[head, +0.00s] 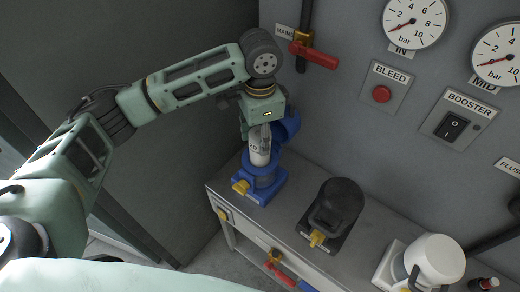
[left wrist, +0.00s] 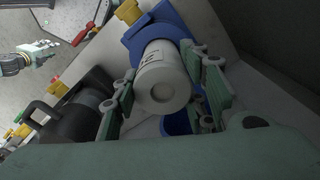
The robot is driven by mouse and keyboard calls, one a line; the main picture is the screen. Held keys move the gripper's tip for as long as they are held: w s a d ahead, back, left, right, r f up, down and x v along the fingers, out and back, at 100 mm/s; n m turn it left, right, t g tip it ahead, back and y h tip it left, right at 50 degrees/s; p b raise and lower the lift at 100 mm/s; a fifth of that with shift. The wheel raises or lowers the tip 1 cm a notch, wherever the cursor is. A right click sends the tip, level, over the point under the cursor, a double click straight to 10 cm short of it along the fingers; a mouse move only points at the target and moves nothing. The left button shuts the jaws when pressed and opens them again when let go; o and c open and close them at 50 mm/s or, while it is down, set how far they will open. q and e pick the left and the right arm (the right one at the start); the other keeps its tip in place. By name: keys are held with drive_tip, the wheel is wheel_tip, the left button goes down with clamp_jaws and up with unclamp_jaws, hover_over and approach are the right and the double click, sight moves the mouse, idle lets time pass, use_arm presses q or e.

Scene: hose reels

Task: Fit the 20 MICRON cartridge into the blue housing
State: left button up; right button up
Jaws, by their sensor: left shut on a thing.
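The white cartridge (head: 259,153) stands nearly upright, its lower end at the mouth of the blue housing (head: 266,187); I cannot tell how deep it sits. In the left wrist view the gripper's fingers (left wrist: 162,68) flank the cartridge (left wrist: 165,82), with the blue housing (left wrist: 150,20) beyond. The housing's blue lid (head: 288,127) is swung open behind the gripper. My right gripper seems to show small and far off in the left wrist view (left wrist: 38,49); its jaws are unclear.
A black housing (head: 337,205) and a white housing (head: 434,260) stand to the right on the grey bench (head: 292,205). The wall behind carries a red valve handle (head: 314,55), gauges, a bleed button (head: 382,94) and a booster switch (head: 453,126). A dark side wall (head: 180,190) is on the left.

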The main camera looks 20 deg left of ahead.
use_arm(q)
wheel_tip(320, 180, down, 3)
drive_tip(key=shift+r, duration=0.15)
wheel_tip(320, 180, down, 2)
drive_tip(key=shift+f+p, duration=0.2)
drive_tip(key=shift+p, duration=0.15)
drive_tip(key=shift+f, duration=0.45)
drive_tip(key=o, duration=1.1)
drive_tip(key=shift+o, duration=0.8)
use_arm(e)
drive_tip(key=shift+w+a+r, duration=0.15)
drive_tip(key=shift+w+r, duration=0.1)
drive_tip(key=shift+w, duration=0.25)
drive_tip(key=shift+w+a+r, duration=0.1)
drive_tip(key=shift+w+r, duration=0.15)
drive_tip(key=shift+w, duration=0.25)
